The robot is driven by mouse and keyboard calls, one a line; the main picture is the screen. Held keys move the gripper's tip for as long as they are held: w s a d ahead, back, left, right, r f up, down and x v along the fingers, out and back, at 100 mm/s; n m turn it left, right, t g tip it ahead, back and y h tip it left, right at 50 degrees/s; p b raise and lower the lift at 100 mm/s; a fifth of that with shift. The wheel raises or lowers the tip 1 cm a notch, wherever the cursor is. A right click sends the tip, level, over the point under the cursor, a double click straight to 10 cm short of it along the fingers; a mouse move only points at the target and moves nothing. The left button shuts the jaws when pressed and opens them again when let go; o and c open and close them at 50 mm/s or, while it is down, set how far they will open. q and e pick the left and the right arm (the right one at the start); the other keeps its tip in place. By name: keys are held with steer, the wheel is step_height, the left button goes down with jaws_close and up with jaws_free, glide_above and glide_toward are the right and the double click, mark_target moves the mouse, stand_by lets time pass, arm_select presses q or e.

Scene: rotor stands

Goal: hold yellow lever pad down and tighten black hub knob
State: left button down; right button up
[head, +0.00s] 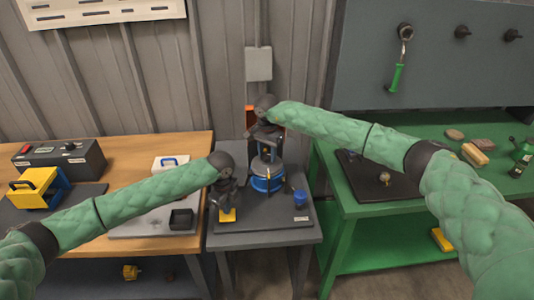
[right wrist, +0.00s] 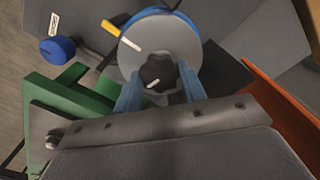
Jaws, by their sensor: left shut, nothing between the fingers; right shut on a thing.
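The yellow lever pad (head: 227,216) shows at the left front of the dark rotor stand plate (head: 262,224). My left gripper (head: 224,204) is shut and empty, pointing down right at the pad and covering part of it; whether it presses the pad is hard to tell. The black hub knob (right wrist: 158,72), with a white mark, sits at the centre of a grey disc (right wrist: 165,40) with a white line. My right gripper (right wrist: 160,90) is shut on the knob, one blue fingertip on each side. In the head view my right gripper (head: 265,138) is above the blue-based rotor (head: 266,183) and hides the knob.
A blue knob (head: 300,198) stands at the right of the plate. A wooden bench (head: 130,150) is left, a green bench (head: 350,207) right.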

steer(key=m, duration=0.4)
steer(key=shift+m, duration=0.4)
steer(key=o, duration=0.8)
steer(key=shift+o, duration=0.2)
steer(key=n, duration=1.2)
steer(key=shift+n, duration=0.3)
